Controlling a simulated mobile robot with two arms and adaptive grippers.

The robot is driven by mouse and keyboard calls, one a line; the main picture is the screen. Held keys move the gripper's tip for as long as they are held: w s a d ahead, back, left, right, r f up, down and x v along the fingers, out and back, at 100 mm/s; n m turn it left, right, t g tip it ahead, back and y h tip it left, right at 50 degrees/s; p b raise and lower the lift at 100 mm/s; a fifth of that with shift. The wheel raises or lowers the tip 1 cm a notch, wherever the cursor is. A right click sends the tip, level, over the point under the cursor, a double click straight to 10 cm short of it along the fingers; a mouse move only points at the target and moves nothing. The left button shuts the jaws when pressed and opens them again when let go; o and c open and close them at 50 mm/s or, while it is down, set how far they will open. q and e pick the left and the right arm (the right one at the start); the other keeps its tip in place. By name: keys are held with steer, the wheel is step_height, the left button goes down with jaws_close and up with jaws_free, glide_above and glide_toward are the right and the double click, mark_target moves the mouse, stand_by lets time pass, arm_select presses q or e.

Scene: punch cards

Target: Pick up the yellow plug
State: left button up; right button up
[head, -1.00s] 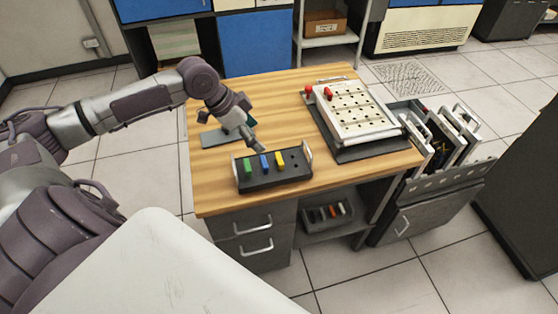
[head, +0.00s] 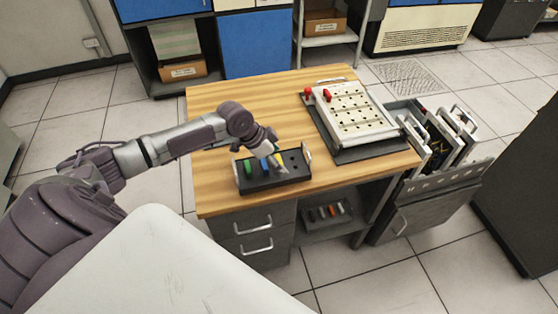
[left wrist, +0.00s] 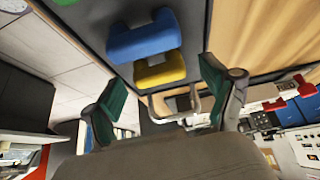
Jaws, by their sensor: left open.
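The yellow plug (head: 283,169) stands in the dark plug holder (head: 270,183) on the wooden table, to the right of the blue plug (head: 264,166) and the green plug (head: 248,167). In the left wrist view the yellow plug (left wrist: 160,73) lies between the tips of the two green-padded fingers, beside the blue plug (left wrist: 143,38). My left gripper (head: 276,156) is open over the holder at the yellow plug and partly hides it in the head view. The left wrist view shows the fingers (left wrist: 158,80) spread wide, with a gap on each side of the plug. My right gripper is out of view.
A white perforated board (head: 357,108) with red knobs sits on a dark base at the table's back right. The holder's upright end handle (head: 307,153) is close to the right of the gripper.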

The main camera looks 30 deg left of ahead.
arm_select(q)
steer(key=shift+w+d+f, duration=0.1)
steer(key=shift+w+f, duration=0.05)
steer(key=shift+f, duration=0.2)
steer(key=shift+c, duration=0.3)
steer(key=c, duration=0.9)
steer(key=shift+c, duration=0.2)
